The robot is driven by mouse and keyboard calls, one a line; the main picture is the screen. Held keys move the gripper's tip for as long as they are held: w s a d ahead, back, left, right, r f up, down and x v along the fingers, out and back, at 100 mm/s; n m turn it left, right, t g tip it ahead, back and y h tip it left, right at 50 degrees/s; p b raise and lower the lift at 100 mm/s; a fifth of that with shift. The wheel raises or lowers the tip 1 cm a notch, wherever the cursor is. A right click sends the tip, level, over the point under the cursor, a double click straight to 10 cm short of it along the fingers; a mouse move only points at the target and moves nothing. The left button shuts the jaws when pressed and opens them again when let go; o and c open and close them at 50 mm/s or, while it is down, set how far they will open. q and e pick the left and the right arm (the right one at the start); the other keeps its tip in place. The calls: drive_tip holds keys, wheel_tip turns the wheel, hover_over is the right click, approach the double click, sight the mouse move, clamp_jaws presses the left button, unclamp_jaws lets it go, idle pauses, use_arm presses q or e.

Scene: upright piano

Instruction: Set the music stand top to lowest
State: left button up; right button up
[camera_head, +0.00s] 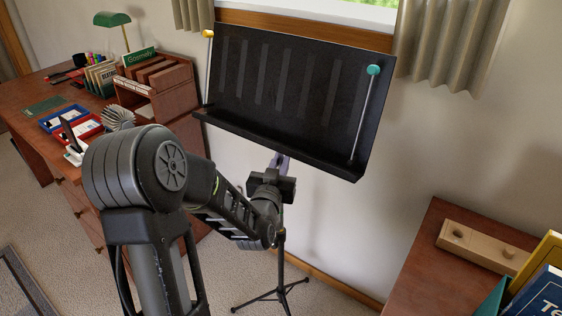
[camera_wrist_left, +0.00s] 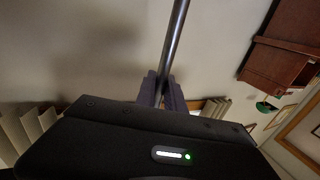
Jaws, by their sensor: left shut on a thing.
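The music stand's black slotted top (camera_head: 290,90) is tilted back in front of the wall, below the window. It has a ledge along its lower edge. A thin rod with a yellow knob (camera_head: 208,35) is at its left side, and one with a teal knob (camera_head: 373,70) at its right. The stand's tripod base (camera_head: 281,287) is on the carpet. My left gripper (camera_head: 280,162) is just under the ledge. In the left wrist view its fingers (camera_wrist_left: 161,90) are shut around the stand's metal pole (camera_wrist_left: 175,45). The arm hides part of the pole. My right gripper is out of view.
A wooden desk (camera_head: 30,93) with trays, books and a green lamp (camera_head: 113,20) stands at the left. At the lower right, another wooden surface (camera_head: 420,250) holds a wooden block (camera_head: 483,247) and books (camera_head: 540,298). Carpet is open around the tripod.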

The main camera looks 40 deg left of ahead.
use_arm(q)
clamp_jaws()
idle(0.8)
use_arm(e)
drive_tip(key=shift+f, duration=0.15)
